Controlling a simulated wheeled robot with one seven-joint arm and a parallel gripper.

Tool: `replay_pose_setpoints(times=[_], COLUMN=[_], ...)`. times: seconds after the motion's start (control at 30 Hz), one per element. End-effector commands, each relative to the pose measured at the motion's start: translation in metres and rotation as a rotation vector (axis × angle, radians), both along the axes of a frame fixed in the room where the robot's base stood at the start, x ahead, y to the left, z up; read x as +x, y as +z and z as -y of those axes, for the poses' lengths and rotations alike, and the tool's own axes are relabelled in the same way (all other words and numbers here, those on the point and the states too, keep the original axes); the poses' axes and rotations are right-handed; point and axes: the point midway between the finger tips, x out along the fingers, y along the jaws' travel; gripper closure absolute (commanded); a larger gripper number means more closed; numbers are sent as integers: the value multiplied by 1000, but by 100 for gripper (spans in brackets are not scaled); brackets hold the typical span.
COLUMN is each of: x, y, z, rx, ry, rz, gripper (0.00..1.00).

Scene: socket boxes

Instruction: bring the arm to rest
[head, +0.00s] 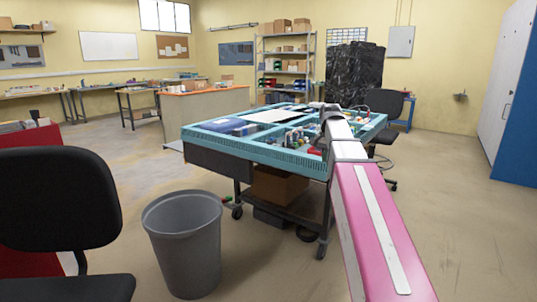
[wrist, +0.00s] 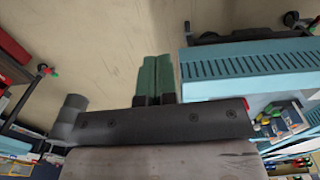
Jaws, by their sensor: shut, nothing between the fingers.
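My arm reaches forward from the lower right of the head view, over the near right part of a teal-rimmed cart (head: 260,152). My gripper (wrist: 156,60) shows in the wrist view as two green fingers side by side, shut with nothing held. Bare floor shows past the fingertips. The teal side wall of a cart (wrist: 250,68) is to the right of the fingers, apart from them in the picture. In the head view I cannot make out the fingers at the end of the arm.
A grey bin (head: 185,245) stands left of the cart, with a black chair (head: 60,200) further left. Another dark chair (head: 385,103) is behind the cart at the right. An orange-topped counter (head: 205,105) stands behind. The floor at the right is clear.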

Motion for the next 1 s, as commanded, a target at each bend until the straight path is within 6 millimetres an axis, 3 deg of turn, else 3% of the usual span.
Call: replay_pose_setpoints(times=[0.37,0.67,1.0], x=[-15,-48,-105], y=[-68,-167,-273], z=[-6,-16,-28], rx=[0,0,0], ry=[86,224,396], rz=[-1,-2,-1], gripper=[100,100,100])
